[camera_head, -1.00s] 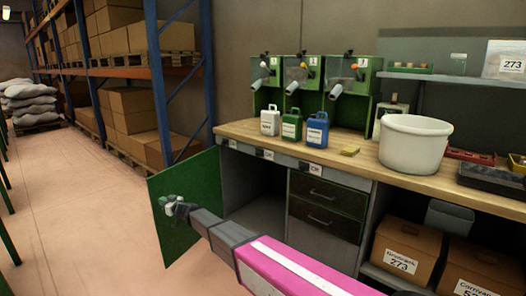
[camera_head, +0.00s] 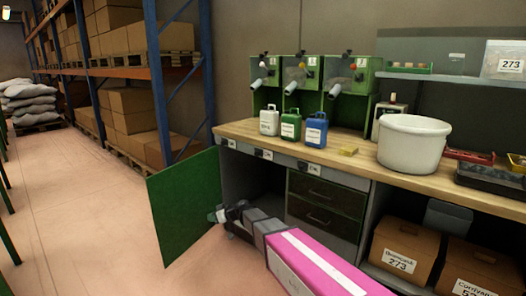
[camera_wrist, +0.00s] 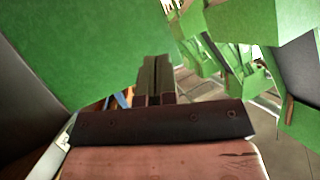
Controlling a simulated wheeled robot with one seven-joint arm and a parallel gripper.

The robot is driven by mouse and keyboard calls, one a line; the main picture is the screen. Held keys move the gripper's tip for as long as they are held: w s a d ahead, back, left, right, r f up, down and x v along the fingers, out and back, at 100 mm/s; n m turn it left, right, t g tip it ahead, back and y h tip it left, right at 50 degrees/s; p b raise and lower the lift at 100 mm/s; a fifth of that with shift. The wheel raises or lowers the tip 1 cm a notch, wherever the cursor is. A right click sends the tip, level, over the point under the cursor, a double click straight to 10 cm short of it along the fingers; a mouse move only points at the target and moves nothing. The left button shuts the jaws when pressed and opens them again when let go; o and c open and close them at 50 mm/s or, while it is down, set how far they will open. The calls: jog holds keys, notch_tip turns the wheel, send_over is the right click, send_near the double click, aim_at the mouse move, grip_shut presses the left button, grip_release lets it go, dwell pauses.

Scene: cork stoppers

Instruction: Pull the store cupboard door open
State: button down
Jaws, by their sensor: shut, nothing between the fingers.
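The green store cupboard door (camera_head: 183,205) stands swung wide out to the left of the workbench, and the grey cupboard interior (camera_head: 250,180) is exposed. My gripper (camera_head: 214,216) is by the door's lower right part, in front of the cupboard opening. In the wrist view the gripper's fingers (camera_wrist: 153,75) are together with nothing between them. A broad green surface (camera_wrist: 85,50), apparently the door, fills the upper left there. Whether the fingertips touch the door cannot be told. No handle shows on the door.
The workbench top (camera_head: 345,168) carries several containers and a white tub (camera_head: 412,145). Drawers (camera_head: 325,205) and cardboard boxes (camera_head: 405,248) are to the right of the opening. Pallet racking (camera_head: 150,80) stands behind. The floor (camera_head: 85,220) left of the door is clear.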

jog(key=s+d+f+m+h, duration=0.1)
jog(key=s+d+h, duration=0.1)
jog(key=d, duration=0.5)
jog(key=s+d+f+m+g+h, duration=0.1)
jog(key=s+d+m, duration=0.1)
jog(key=s+d, duration=0.2)
jog(key=s+d+f+m+h, duration=0.1)
jog(key=s+d+h, duration=0.1)
jog(key=d, duration=0.8)
jog(key=shift+s+f+m+g+h, duration=0.3)
jog(key=shift+s+f+g, duration=0.1)
jog(key=shift+s, duration=0.2)
jog(key=c, duration=1.7)
grip_release()
jog(key=s+d+m+g+h, duration=0.1)
jog(key=s+d+m+h, duration=0.2)
jog(key=d, duration=0.7)
jog(key=s+d+m+h, duration=0.3)
jog(key=s+d, duration=0.5)
jog(key=d, duration=0.2)
jog(key=shift+s+d+f+g+h, duration=0.15)
jog(key=shift+d+f+g+h, duration=0.15)
jog(key=shift+g+h, duration=0.1)
jog(key=shift+o, duration=1.1)
jog(key=shift+s+d+m, duration=0.2)
jog(key=shift+d+m, duration=0.1)
jog(key=shift+d, duration=0.05)
jog(key=shift+w+a, duration=0.1)
